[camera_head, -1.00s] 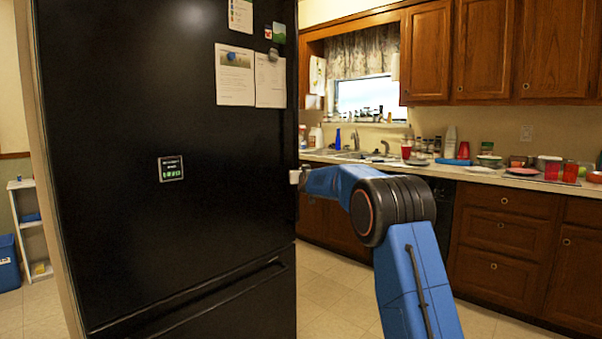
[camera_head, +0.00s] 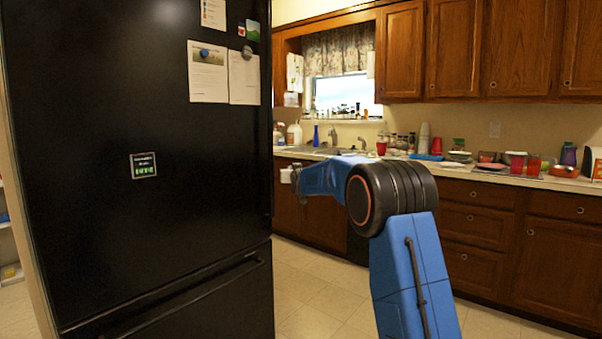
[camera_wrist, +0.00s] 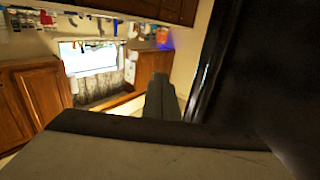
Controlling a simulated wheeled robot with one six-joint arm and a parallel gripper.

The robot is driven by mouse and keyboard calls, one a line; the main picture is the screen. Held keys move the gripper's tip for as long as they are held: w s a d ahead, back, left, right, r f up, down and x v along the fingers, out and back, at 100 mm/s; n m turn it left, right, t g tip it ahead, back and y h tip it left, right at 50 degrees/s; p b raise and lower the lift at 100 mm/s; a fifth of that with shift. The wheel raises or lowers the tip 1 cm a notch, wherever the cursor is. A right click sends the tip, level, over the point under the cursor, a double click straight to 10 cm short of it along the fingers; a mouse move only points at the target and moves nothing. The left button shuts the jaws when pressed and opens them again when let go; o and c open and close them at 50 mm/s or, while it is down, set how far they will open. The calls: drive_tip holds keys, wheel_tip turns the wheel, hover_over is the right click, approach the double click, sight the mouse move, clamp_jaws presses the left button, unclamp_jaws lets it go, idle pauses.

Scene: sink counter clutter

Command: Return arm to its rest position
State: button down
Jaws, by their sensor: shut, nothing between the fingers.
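My blue arm rises from the bottom right of the head view and bends left at a dark round joint. My gripper (camera_head: 288,175) is at its far end, by the right edge of the black fridge (camera_head: 90,180). It is small there. In the wrist view my gripper (camera_wrist: 160,82) shows as grey fingers close together, with nothing seen between them. The fridge (camera_wrist: 270,80) fills the right of that view, close to the gripper; I cannot tell the exact gap.
A counter (camera_head: 460,173) with a sink and clutter, including red cups (camera_head: 517,163) and a blue bottle (camera_head: 316,136), runs along the back wall. Wooden cabinets (camera_head: 485,225) stand below it. The tiled floor (camera_head: 320,300) between is clear. The wrist view is upside down.

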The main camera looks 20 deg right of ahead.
drive_tip(key=s+a+f+g, duration=0.1)
drive_tip(key=s+f+g, duration=0.1)
drive_tip(key=s, duration=1.1)
drive_tip(key=s+a+f+g+y, duration=0.1)
drive_tip(key=s+f+g, duration=0.1)
drive_tip(key=s, duration=1.1)
drive_tip(key=s+a+f+g, duration=0.1)
drive_tip(key=s+f+g, duration=0.15)
drive_tip(key=s, duration=1.05)
drive_tip(key=s+f+g, duration=0.2)
drive_tip(key=s+f, duration=0.4)
drive_tip(key=s, duration=0.7)
drive_tip(key=s+a+f+g, duration=0.1)
drive_tip(key=s+f, duration=0.5)
drive_tip(key=s, duration=0.7)
drive_tip(key=s+a+f+n+g, duration=0.1)
drive_tip(key=s+f+g, duration=0.2)
drive_tip(key=s+f, duration=0.4)
drive_tip(key=s, duration=0.6)
drive_tip(key=shift+a+g+y, duration=0.2)
drive_tip(key=shift+g+y, duration=0.1)
drive_tip(key=shift+g, duration=0.05)
drive_tip(key=shift+f, duration=0.1)
